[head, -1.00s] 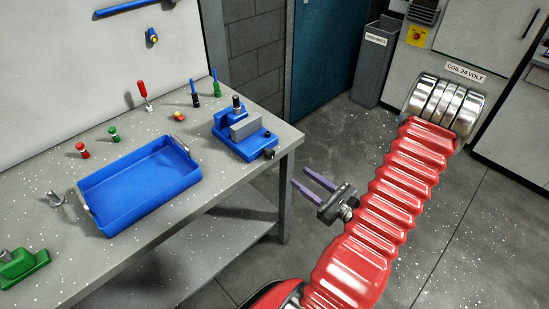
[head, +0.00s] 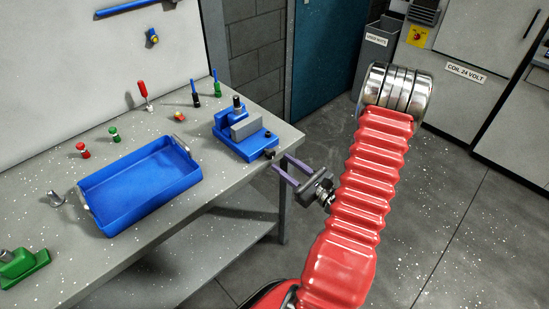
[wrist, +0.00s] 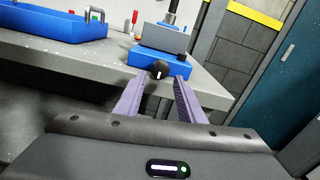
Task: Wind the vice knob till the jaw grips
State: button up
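The blue vice (head: 240,136) with a grey jaw block stands at the right end of the bench. Its dark knob (head: 270,153) sticks out at the front, toward the bench edge. In the wrist view the knob (wrist: 159,69) shows just beyond and between my fingertips, below the blue vice base (wrist: 160,62). My gripper (head: 282,163) is open, with two purple fingers pointing at the knob. It also shows in the wrist view (wrist: 158,84), with nothing held. The fingers look a little short of the knob; whether they touch it cannot be told.
A blue tray (head: 138,222) lies on the grey bench (head: 75,272), left of the vice. Several small tools and knobs stand behind it. A green block (head: 22,262) is at the near left. The floor right of the bench is free.

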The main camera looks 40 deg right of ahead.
aim_at(273, 156)
jog(key=shift+w, duration=2.55)
jog(key=shift+c, duration=0.2)
jog(key=shift+a, duration=0.1)
jog(key=c, duration=0.8)
jog(key=shift+o, duration=0.2)
jog(key=shift+m, duration=0.8)
jog(key=o, duration=0.8)
jog(key=shift+s, duration=0.1)
